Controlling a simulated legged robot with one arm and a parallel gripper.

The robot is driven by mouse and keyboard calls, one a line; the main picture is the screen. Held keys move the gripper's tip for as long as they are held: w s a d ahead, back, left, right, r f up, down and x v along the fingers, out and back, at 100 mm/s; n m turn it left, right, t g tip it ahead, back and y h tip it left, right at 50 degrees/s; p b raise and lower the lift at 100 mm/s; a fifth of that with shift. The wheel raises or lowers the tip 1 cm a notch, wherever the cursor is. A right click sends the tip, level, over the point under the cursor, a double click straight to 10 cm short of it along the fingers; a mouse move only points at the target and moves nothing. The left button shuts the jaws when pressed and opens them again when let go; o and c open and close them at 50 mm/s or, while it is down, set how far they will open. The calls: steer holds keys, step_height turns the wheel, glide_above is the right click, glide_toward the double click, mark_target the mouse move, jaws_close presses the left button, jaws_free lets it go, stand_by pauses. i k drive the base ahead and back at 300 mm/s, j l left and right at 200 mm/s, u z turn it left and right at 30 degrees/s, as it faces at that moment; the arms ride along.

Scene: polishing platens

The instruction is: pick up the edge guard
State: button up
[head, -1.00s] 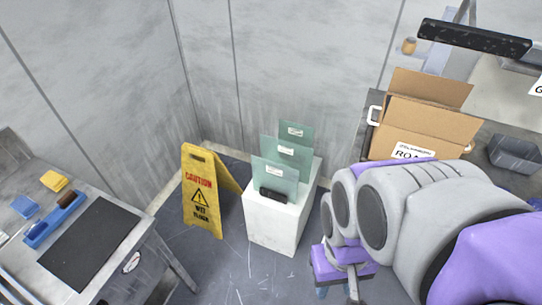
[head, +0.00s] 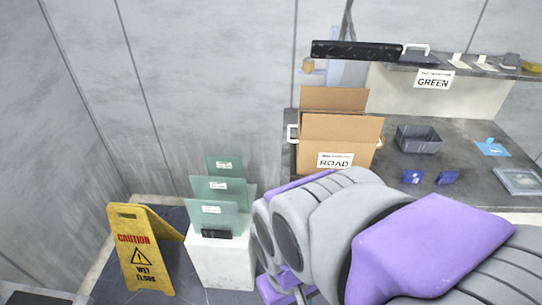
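I cannot tell for sure which thing is the edge guard. A small black block (head: 216,234) sits at the foot of the front of several green glass panels (head: 212,213) on a white pedestal (head: 222,265). A long black speckled bar (head: 355,50) shows high up, at the left end of the shelf. Two small blue pieces (head: 412,177) lie on the grey bench. My gripper (head: 285,287) is at the bottom edge, right of the pedestal and partly cut off. Its fingertips are not clear, and I see nothing held in it.
A yellow caution sign (head: 143,252) stands left of the pedestal. A cardboard box (head: 338,140) marked ROAD and a grey bin (head: 419,139) sit on the grey bench (head: 470,125). A shelf (head: 450,71) with a GREEN label is above. My arm hides the bench front.

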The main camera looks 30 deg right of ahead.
mark_target(447, 177)
steer(key=z, duration=2.25)
steer(key=i, duration=0.4)
